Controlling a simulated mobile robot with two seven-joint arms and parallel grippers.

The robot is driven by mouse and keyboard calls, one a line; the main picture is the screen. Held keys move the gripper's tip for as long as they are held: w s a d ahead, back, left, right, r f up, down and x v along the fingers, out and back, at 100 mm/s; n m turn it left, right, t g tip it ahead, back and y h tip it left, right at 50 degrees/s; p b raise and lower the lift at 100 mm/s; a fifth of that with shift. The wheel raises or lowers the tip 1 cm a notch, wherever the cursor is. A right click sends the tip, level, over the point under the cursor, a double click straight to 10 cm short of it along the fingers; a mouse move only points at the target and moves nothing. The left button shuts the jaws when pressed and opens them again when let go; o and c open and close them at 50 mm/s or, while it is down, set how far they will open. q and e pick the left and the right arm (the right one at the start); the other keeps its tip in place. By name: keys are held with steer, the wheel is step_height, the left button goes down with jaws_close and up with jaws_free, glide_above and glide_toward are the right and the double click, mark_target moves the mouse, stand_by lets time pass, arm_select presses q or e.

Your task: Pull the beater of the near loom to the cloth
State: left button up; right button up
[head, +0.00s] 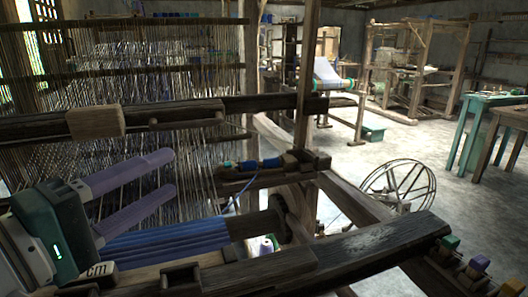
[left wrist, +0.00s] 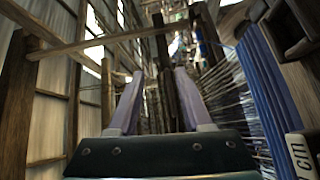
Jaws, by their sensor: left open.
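The near loom's beater (head: 190,112) is a dark wooden beam across the left and middle of the head view, with a pale wooden block (head: 97,121) on it. The blue cloth (head: 165,241) lies nearer to me, below the beam, and shows at the right of the left wrist view (left wrist: 272,95). My left gripper (head: 168,172) has long purple fingers, spread apart and empty, between the beater and the cloth in the picture. In the left wrist view, a dark beam shows beyond and between the fingers (left wrist: 158,72); I cannot tell any contact. My right gripper is out of view.
Hanging warp threads and heddles (head: 150,65) fill the space behind the beater. A dark front beam (head: 350,252) crosses below. Small spools (head: 268,163) sit on a ledge. A spoked wheel (head: 398,183) and turquoise table (head: 483,125) stand right, with open floor between.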

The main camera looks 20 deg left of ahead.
arm_select(q)
steer(key=w+r+n+y, duration=0.1)
steer(key=w+n, duration=0.1)
steer(key=w, duration=0.8)
steer(key=shift+w+a+t+p, duration=0.2)
steer(key=shift+a+t+p, duration=0.1)
steer(key=shift+a+p, duration=0.1)
steer(key=shift+r, duration=0.1)
jaws_close()
stand_by(0.8)
steer(key=c, duration=0.8)
jaws_free()
jaws_free()
